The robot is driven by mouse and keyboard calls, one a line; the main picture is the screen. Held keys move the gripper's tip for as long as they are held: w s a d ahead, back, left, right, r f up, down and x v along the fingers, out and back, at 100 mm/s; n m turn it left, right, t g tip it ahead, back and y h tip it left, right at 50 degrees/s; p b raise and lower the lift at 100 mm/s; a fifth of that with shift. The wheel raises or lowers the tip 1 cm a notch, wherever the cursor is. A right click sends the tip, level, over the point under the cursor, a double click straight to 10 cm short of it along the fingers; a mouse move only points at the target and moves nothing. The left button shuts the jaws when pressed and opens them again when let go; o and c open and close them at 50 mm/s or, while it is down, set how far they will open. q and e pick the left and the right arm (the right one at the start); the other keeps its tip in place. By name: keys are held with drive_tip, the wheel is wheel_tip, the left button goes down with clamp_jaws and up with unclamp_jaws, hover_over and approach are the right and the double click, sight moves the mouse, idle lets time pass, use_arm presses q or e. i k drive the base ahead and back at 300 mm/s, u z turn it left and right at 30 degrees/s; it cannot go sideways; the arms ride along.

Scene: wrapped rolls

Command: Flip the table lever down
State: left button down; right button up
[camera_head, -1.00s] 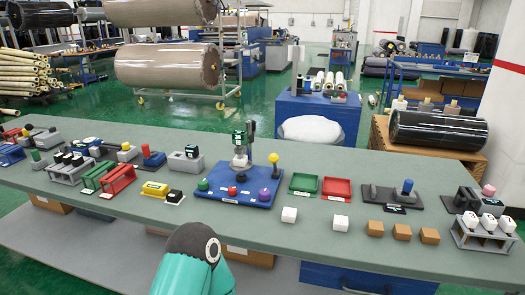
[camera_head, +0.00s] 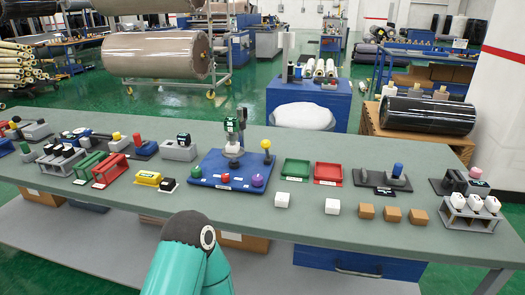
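Several levers stand on the long grey-green table (camera_head: 300,230). A yellow-knobbed lever (camera_head: 266,146) stands upright at the back right of a blue board (camera_head: 205,170). A blue-knobbed lever (camera_head: 398,171) stands upright on a dark base at the right. A pink-knobbed lever (camera_head: 475,173) is further right. At the left are levers with a red knob (camera_head: 137,139) and a yellow knob (camera_head: 116,136). I cannot tell which is the table lever. One teal arm of mine shows at the bottom middle, in front of the table. Neither gripper is in view.
Green (camera_head: 296,169) and red (camera_head: 328,173) trays, white cubes (camera_head: 282,200) and tan cubes (camera_head: 391,214) lie right of the board. A rack with white-topped pieces (camera_head: 471,215) stands at the right end. The table's front strip is mostly clear.

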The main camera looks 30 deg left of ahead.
sight(266, 144)
drive_tip(key=k, duration=1.25)
drive_tip(key=z, duration=0.1)
drive_tip(key=i, duration=1.8)
drive_tip(key=u, duration=0.75)
